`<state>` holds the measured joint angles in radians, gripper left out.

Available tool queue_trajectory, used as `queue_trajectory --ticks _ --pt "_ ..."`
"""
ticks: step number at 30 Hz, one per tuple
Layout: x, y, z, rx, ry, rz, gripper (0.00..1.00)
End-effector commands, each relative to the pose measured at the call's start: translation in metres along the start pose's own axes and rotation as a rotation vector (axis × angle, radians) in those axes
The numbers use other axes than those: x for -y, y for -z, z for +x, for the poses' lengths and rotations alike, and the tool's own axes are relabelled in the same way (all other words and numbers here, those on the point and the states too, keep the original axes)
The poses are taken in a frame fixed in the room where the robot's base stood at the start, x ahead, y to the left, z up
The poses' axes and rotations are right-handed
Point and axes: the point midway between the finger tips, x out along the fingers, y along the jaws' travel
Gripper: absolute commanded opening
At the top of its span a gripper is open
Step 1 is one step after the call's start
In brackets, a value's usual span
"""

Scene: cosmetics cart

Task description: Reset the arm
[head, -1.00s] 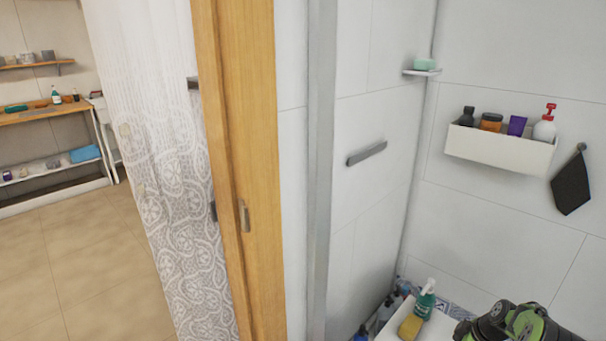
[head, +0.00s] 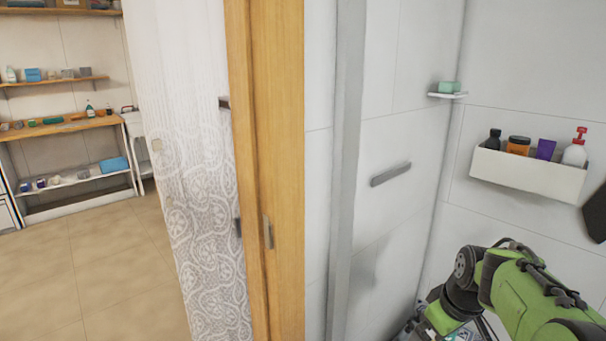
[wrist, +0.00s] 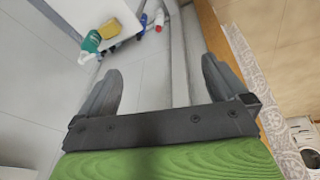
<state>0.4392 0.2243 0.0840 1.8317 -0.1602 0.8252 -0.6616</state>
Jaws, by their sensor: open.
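My gripper (wrist: 160,85) shows in the wrist view with its two grey fingers wide apart and nothing between them. The white shower wall and a grey metal strip lie beyond the fingers. In the head view my green and black arm reaches in from the lower right, in front of the tiled corner. The gripper itself cannot be made out in the head view.
A white wall bin (head: 522,174) with several bottles hangs at the right. A corner shelf holds green soap (head: 449,87). A wooden door frame (head: 265,170) and patterned curtain (head: 185,170) stand in the middle left. Beyond is a shelving table (head: 65,130) and clear floor (head: 100,240).

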Motion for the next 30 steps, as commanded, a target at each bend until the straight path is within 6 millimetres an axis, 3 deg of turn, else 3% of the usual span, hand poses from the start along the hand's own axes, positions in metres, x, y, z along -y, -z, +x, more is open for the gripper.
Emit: queue_trajectory --ticks 1,3,6,12,19,30 --pt "0.028 -0.004 -0.026 -0.013 -0.027 0.029 1.0" --pt "0.062 -0.017 -0.053 -0.033 -0.056 0.088 1.0" --pt "0.103 -0.041 -0.08 -0.066 -0.081 0.172 1.0" --pt "0.156 -0.091 -0.102 -0.136 -0.094 0.305 1.0" --pt "0.191 -0.141 -0.102 -0.208 -0.073 0.428 1.0" --pt "0.179 -0.11 -0.201 -0.198 -0.076 0.425 1.0"
